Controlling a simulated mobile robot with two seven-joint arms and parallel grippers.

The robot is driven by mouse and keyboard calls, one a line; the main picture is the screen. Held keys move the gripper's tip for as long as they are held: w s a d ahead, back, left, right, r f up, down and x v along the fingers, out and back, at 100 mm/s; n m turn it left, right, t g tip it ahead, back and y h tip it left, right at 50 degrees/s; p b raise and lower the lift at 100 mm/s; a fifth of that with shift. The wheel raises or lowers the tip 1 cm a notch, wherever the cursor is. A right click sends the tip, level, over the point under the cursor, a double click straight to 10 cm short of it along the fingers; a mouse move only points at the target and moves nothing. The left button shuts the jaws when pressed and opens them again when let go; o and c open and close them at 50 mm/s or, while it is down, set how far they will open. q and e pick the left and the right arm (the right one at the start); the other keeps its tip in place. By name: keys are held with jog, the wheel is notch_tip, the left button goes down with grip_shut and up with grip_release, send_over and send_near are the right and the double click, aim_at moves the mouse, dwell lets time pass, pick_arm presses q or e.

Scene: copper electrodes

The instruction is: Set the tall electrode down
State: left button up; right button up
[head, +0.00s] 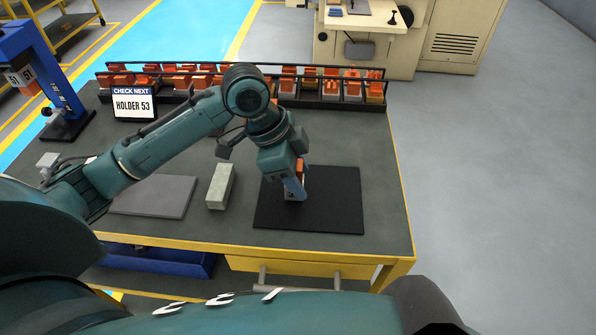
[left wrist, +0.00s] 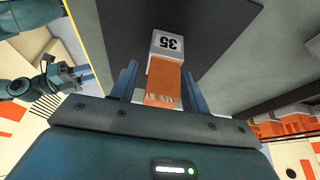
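An electrode with an orange copper block (left wrist: 165,82) on a pale holder marked 35 (left wrist: 168,46) is between my left gripper's fingers. It is over the black mat (head: 335,208) and seems to rest on it. My left gripper (head: 295,190) points down there and hides most of the electrode in the head view, where a bit of copper (head: 301,167) shows. In the left wrist view its blue fingers (left wrist: 162,86) stand apart, with narrow gaps beside the copper. My right gripper (left wrist: 72,78) shows small at the left of the wrist view, away from the electrode.
A rack (head: 345,91) of several copper electrodes runs along the table's back. A pale block (head: 220,186) and a grey plate (head: 155,196) lie left of the mat. A sign (head: 134,106) reads CHECK NEXT HOLDER 53. A blue stand (head: 45,75) is at the back left.

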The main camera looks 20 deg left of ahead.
pick_arm(q)
jog(key=shift+o, duration=0.6)
jog(key=shift+r, duration=0.35)
jog(key=p+v, duration=0.1)
jog(key=v, duration=1)
jog(key=shift+a+r, duration=0.25)
jog(key=shift+s, duration=0.15)
